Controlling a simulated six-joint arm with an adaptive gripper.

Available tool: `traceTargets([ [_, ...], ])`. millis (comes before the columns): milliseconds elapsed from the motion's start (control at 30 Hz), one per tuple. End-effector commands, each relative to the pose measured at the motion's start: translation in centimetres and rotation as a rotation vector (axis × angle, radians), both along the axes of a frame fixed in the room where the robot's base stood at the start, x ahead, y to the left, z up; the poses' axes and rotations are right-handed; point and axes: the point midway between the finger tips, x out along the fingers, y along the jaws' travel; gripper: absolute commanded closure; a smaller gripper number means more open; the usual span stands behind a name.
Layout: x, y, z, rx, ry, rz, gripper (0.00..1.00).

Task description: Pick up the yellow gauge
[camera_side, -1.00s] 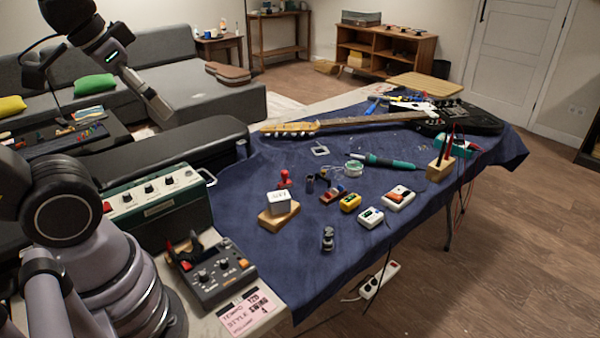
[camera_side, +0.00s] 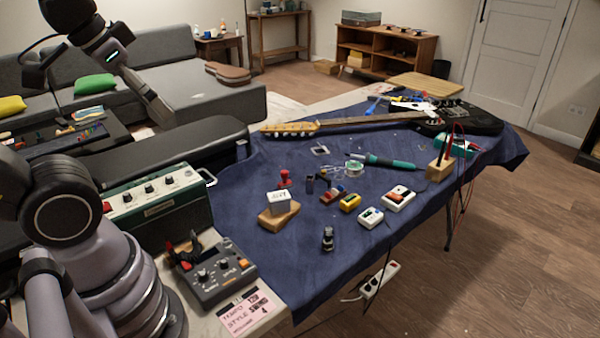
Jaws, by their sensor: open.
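My gripper (camera_side: 161,112) is at the upper left, raised in front of the grey couch and well away from the yellow gauge. It is open and empty. Its fingers are small and dark in this view.
A guitar (camera_side: 400,119) lies along the back of the table. A soldering iron (camera_side: 380,161), another white box (camera_side: 398,198) and a white block on wood (camera_side: 279,209) surround the gauge. A green amplifier (camera_side: 158,207) and a dark pedal (camera_side: 213,273) stand at left. The cloth's front is mostly clear.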

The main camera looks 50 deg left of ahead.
Motion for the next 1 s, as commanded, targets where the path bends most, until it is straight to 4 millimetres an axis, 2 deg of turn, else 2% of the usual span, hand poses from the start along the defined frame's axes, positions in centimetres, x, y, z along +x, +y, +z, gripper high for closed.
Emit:
traceTargets([
  [267,0.2,0.0,0.0,-0.001,-0.001,0.000,0.32],
  [367,1.8,-0.4,0.0,-0.012,-0.011,-0.011,0.32],
  [467,5.5,-1.3,-0.4,-0.039,-0.039,-0.028,0.32],
  [567,10.7,-2.5,-1.4,-0.074,-0.087,-0.038,0.32],
  [600,12.9,-3.1,-2.1,-0.084,-0.108,-0.039,0.32],
  [667,16.0,-3.8,-3.3,-0.099,-0.143,-0.034,0.32],
  [800,22.6,-5.3,-7.2,-0.106,-0.218,-0.007,0.32],
  [867,25.0,-5.7,-9.4,-0.097,-0.251,0.010,0.32],
  [1000,29.4,-6.3,-15.2,-0.047,-0.329,0.048,0.32],
])
